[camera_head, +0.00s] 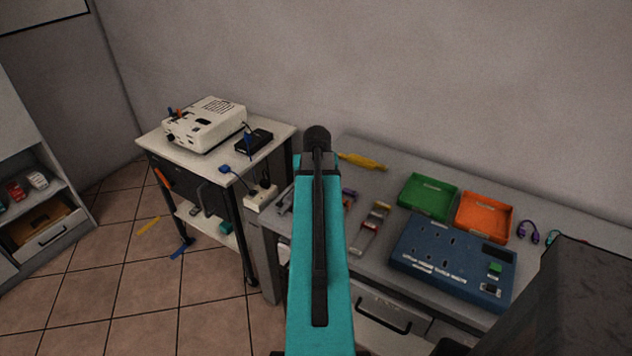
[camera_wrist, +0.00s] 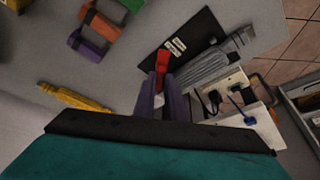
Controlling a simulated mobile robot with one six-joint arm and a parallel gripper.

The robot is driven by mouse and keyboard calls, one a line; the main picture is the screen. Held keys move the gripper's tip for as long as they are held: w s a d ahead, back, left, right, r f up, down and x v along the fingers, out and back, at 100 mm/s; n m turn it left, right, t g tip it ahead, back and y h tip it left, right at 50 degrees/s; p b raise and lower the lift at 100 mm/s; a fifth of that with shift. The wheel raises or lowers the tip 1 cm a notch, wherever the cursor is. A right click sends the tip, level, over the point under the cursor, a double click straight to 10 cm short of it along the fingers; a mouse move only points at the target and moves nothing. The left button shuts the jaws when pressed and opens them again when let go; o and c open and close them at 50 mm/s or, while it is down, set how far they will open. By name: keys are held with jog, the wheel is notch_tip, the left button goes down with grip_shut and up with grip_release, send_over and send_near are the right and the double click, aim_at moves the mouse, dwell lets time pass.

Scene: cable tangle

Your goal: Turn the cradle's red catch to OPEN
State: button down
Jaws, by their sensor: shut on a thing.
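The red catch (camera_wrist: 162,61) shows in the wrist view, standing on a black plate (camera_wrist: 207,27) with small white labels, which looks like part of the cradle. My gripper (camera_wrist: 163,78) has its two purple-grey fingers closed around the red catch. The fingers hide its lower part. The label words are too small to read, so I cannot tell which position the catch is at. A grey ribbed part (camera_wrist: 205,70) lies right beside the plate. In the head view my teal arm hides the gripper and the catch.
A white power strip (camera_wrist: 232,92) with plugs is close to the right of my fingers. A yellow tool (camera_wrist: 72,97) lies on the left. In the head view, green (camera_head: 428,197) and orange (camera_head: 484,217) trays and a blue panel (camera_head: 452,262) stand on the bench's right.

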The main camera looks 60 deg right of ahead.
jog(key=m, duration=0.1)
jog(key=m+g, duration=0.1)
jog(key=m, duration=0.2)
jog(key=shift+w+g+h, duration=0.3)
jog(key=shift+w+m+g+b, duration=0.1)
jog(key=shift+m+g+b, duration=0.35)
jog(key=shift+m, duration=1.15)
jog(key=shift+a, duration=0.1)
jog(key=c, duration=1.8)
grip_release()
jog(key=shift+r, duration=0.1)
jog(key=b+v, duration=0.1)
jog(key=v, duration=1.2)
jog(key=shift+w+a+r+b, duration=0.15)
jog(key=shift+a+r+b, duration=0.05)
jog(key=shift+r+b, duration=0.15)
